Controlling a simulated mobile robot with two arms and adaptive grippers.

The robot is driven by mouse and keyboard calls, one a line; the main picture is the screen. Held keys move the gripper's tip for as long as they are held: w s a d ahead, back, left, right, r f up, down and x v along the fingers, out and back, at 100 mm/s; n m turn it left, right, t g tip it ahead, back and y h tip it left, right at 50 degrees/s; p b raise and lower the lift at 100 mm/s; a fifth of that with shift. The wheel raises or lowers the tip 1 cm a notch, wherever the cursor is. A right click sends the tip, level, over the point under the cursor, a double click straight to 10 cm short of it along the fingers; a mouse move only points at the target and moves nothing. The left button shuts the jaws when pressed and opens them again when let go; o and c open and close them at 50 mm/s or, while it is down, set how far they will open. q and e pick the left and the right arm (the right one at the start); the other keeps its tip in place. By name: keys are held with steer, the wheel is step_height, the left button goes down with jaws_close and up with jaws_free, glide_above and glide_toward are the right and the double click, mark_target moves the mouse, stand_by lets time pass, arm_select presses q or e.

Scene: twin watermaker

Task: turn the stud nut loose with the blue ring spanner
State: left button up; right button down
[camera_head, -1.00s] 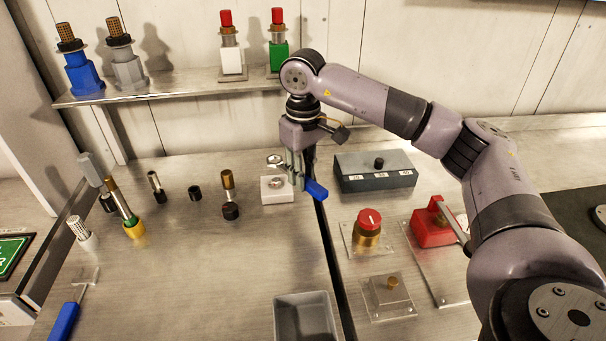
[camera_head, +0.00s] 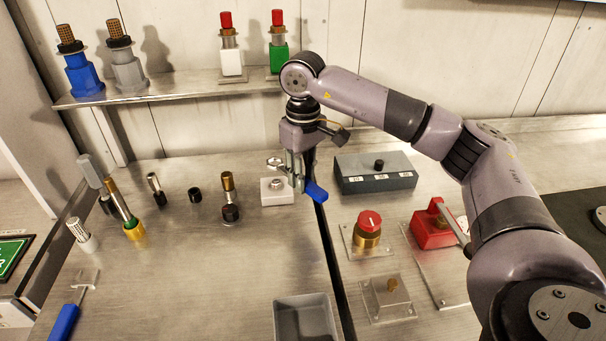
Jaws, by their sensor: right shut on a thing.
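The blue ring spanner (camera_head: 316,192) is held in my right gripper (camera_head: 297,180), which points down and is shut on it. Its blue handle end sticks out to the lower right of the fingers, and its metal ring end (camera_head: 274,162) shows to the upper left. The stud nut (camera_head: 275,184) sits on a white block (camera_head: 276,197) just left of the fingers. The ring looks above or behind the nut and apart from it, though the height between them is hard to judge. My left gripper is not in view.
A dark box with a knob (camera_head: 375,172) stands right of the gripper. A red knob (camera_head: 368,221) and a red-handled valve (camera_head: 432,232) are on the right plate. A grey bin (camera_head: 304,317) is at the front. Several cylindrical fittings stand left; another blue-handled tool (camera_head: 65,320) lies front left.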

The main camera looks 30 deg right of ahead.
steer(key=shift+w+a+r+m+p, duration=0.15)
steer(key=shift+a+m+p, duration=0.15)
steer(key=shift+p, duration=0.1)
steer(key=shift+w+a+f+m+p, duration=0.65)
steer(key=shift+a+m+p, duration=0.5)
steer(key=shift+a+m, duration=0.55)
steer(key=shift+w+a+f+m+p, duration=0.5)
steer(key=shift+a+f+m+p, duration=0.55)
steer(key=shift+m, duration=1.05)
steer(key=shift+w+a+f+m+p, duration=0.55)
steer(key=shift+a+m+p, duration=0.75)
steer(key=shift+a+m, duration=0.5)
steer(key=shift+d+r, duration=0.1)
steer(key=shift+r, duration=0.05)
steer(key=shift+b, duration=0.7)
steer(key=shift+f+b, duration=0.45)
